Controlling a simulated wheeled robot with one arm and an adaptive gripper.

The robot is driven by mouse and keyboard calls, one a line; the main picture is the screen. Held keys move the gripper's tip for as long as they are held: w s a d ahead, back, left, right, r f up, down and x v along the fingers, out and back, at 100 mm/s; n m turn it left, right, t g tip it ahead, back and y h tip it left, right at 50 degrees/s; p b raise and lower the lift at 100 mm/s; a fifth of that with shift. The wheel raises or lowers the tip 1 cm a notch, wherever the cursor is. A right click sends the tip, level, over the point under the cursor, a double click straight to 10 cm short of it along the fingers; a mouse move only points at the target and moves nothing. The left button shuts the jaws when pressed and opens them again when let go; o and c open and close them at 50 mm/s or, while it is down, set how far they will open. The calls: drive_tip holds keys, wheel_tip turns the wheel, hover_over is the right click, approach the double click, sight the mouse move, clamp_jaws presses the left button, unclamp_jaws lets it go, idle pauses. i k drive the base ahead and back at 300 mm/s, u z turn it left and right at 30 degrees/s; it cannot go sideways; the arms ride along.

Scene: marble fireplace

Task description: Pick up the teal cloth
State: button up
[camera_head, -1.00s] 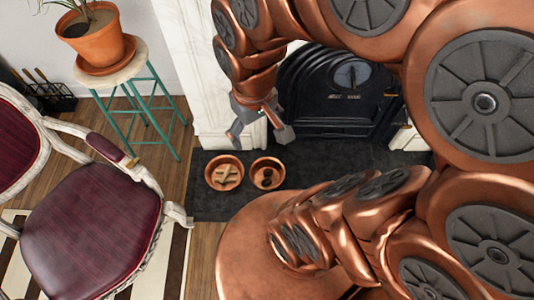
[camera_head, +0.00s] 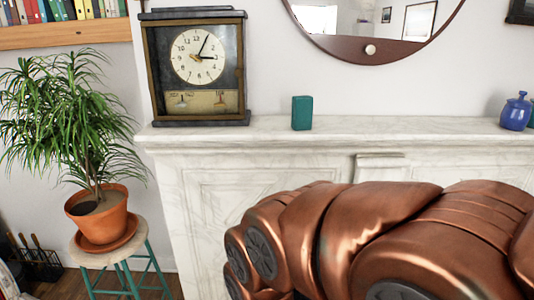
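A small teal upright block-shaped thing (camera_head: 302,113) stands on the white marble mantelpiece (camera_head: 400,127), right of the clock. It is the teal thing that fits the task's cloth, but I cannot tell whether it is cloth. Nothing touches it. My copper arm crosses the lower right of the view, in front of the fireplace below the mantel. My gripper is out of view.
A dark mantel clock (camera_head: 197,68) stands left of the teal thing. A blue lidded jar (camera_head: 516,111) is at the far right. A round mirror (camera_head: 375,30) hangs above. A potted plant (camera_head: 97,213) sits on a stool (camera_head: 120,255). The mantel between block and jar is clear.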

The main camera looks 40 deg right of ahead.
sight(302, 112)
drive_tip(key=z, duration=1.15)
drive_tip(key=k, duration=0.55)
drive_tip(key=u, duration=1.05)
drive_tip(key=i, duration=1.25)
drive_tip(key=z, duration=0.4)
